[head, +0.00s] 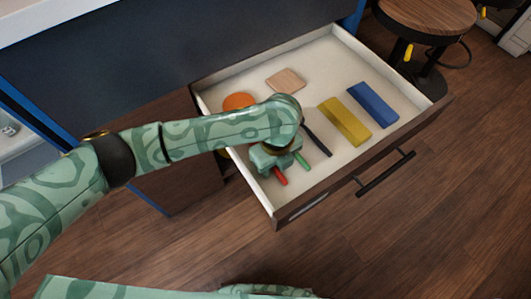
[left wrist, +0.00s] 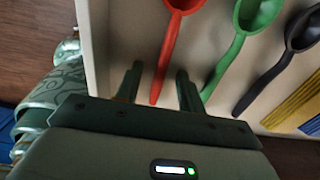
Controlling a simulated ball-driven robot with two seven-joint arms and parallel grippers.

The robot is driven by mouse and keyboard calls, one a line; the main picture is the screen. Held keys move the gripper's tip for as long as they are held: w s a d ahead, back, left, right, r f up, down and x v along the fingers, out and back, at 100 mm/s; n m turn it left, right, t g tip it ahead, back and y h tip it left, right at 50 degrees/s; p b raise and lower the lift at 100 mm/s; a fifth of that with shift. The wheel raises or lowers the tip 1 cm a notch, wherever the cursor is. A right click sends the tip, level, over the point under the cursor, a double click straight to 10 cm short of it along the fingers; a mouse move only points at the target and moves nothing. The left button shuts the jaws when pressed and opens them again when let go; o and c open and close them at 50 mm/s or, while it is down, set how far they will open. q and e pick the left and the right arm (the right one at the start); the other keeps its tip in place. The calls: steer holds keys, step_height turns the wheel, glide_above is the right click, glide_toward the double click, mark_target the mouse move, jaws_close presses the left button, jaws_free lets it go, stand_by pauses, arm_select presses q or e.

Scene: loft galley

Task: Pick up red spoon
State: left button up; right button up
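The red spoon (head: 279,175) lies in the open drawer, mostly hidden under my left arm in the head view. In the left wrist view the red spoon (left wrist: 171,42) shows its handle and part of its bowl. My left gripper (left wrist: 158,76) is open, with one finger on each side of the red handle and visible gaps to both. In the head view the left gripper (head: 270,160) is over the drawer's near left part, its fingers hidden. My right gripper is not in view.
The drawer (head: 330,190) also holds a green spoon (left wrist: 240,40), a dark spoon (left wrist: 285,60), a yellow block (head: 344,122), a blue block (head: 373,105), an orange round thing (head: 239,101) and a wooden square (head: 285,80). The green handle is close to the right finger. Drawer walls surround them.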

arm_select(q)
steer(key=shift+r, duration=0.15)
jaws_close()
